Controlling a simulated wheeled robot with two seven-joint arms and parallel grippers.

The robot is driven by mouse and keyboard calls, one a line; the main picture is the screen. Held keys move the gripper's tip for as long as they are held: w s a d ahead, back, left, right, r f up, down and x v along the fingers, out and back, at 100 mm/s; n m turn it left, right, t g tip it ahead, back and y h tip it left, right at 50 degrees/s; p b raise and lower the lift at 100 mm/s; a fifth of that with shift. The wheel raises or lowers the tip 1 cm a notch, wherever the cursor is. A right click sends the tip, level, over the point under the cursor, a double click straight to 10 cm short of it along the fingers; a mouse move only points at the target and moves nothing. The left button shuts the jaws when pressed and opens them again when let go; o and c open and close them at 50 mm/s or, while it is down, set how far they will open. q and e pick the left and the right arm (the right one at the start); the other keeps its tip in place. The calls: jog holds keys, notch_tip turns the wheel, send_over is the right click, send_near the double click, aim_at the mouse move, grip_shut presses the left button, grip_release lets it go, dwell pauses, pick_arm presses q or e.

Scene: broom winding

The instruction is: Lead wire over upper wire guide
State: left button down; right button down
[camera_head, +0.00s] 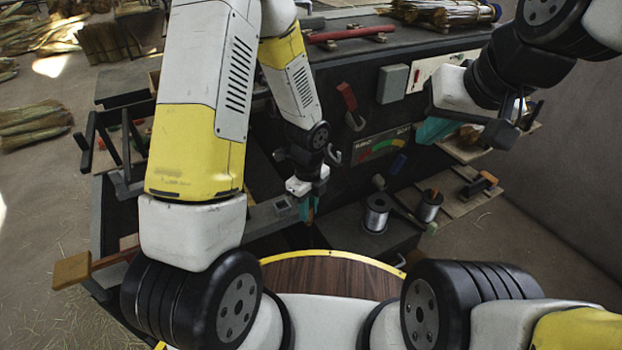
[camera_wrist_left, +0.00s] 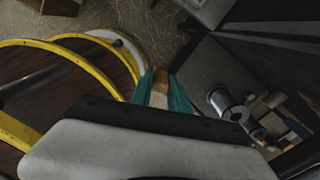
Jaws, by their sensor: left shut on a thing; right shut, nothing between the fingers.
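My left gripper (camera_head: 308,208) points down in front of the dark machine, left of the metal wire spool (camera_head: 376,213). In the left wrist view its teal fingers (camera_wrist_left: 161,82) are close together, with a small orange-brown piece (camera_wrist_left: 161,74) at their tips. What they grip is too small to identify. My right gripper (camera_head: 430,131) is shut and empty at the machine's right side, its teal fingers partly covered by its wrist. I cannot make out the wire strand or tell which part is the upper wire guide. The spool also shows in the left wrist view (camera_wrist_left: 220,101).
A second spool (camera_head: 429,206) stands right of the first. The machine front carries a red lever (camera_head: 347,97), a grey box (camera_head: 392,83) and a coloured gauge (camera_head: 382,146). A wooden-handled bar (camera_head: 72,270) sticks out left. Straw bundles (camera_head: 35,124) lie on the floor.

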pick_arm(q)
jog(key=w+a+r, duration=0.3)
jog(key=a+r, duration=0.1)
jog(key=r, duration=0.3)
jog(key=w+a+r, duration=0.3)
jog(key=a+r, duration=0.1)
jog(key=r, duration=0.3)
notch_tip(320, 180, up, 27)
jog(key=w+a, duration=0.2)
jog(key=a, duration=0.1)
jog(key=w+a, duration=0.9)
jog(key=w, duration=0.1)
notch_tip(320, 180, down, 7)
jog(key=shift+d, duration=0.2)
dwell(0.6)
